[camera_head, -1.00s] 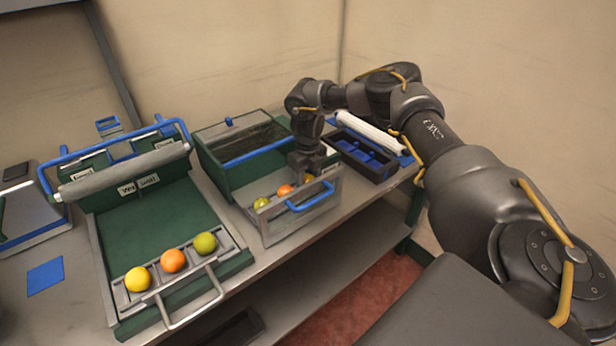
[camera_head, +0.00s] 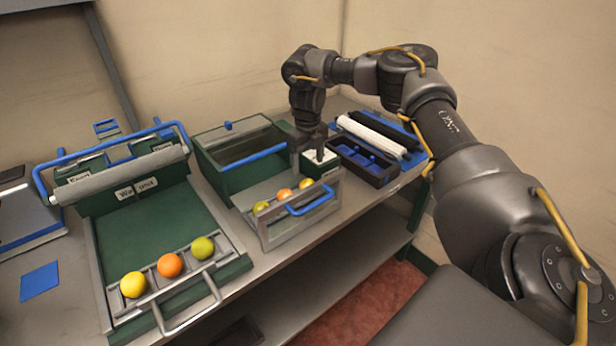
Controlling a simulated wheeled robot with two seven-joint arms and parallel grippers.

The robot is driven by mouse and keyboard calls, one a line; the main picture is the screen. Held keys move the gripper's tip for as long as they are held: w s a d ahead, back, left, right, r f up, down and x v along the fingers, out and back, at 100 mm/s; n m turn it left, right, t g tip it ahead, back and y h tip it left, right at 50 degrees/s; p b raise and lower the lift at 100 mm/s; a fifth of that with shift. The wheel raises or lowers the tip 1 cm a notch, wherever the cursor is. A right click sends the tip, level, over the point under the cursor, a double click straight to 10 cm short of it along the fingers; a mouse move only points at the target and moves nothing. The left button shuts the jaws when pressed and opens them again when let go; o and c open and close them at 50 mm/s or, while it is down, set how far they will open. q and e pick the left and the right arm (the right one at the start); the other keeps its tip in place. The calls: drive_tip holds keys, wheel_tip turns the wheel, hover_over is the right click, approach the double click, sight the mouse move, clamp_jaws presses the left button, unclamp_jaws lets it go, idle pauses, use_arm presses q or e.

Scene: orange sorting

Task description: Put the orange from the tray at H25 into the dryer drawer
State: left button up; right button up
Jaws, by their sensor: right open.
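An open drawer (camera_head: 268,240) with a blue handle extends from a green box (camera_head: 228,170) at the centre. My right gripper (camera_head: 309,158) is open, pointing down above and behind the row's right end, apart from the fruits. A small dark green block with a white top (camera_head: 318,157) shows by its fingers; I cannot tell whether they touch. At left, a tray (camera_head: 190,283) holds a yellow fruit (camera_head: 133,285), an orange (camera_head: 170,265) and a green fruit (camera_head: 203,247). I cannot read H25 anywhere.
A dark bin with blue compartments (camera_head: 362,163) and a white roller (camera_head: 372,134) lie right of the drawer. The left station has a grey roller and blue frame (camera_head: 62,158). A blue square (camera_head: 40,282) lies on the bench. The wall stands close behind.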

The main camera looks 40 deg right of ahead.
sight(308, 180)
drive_tip(key=shift+r, duration=2)
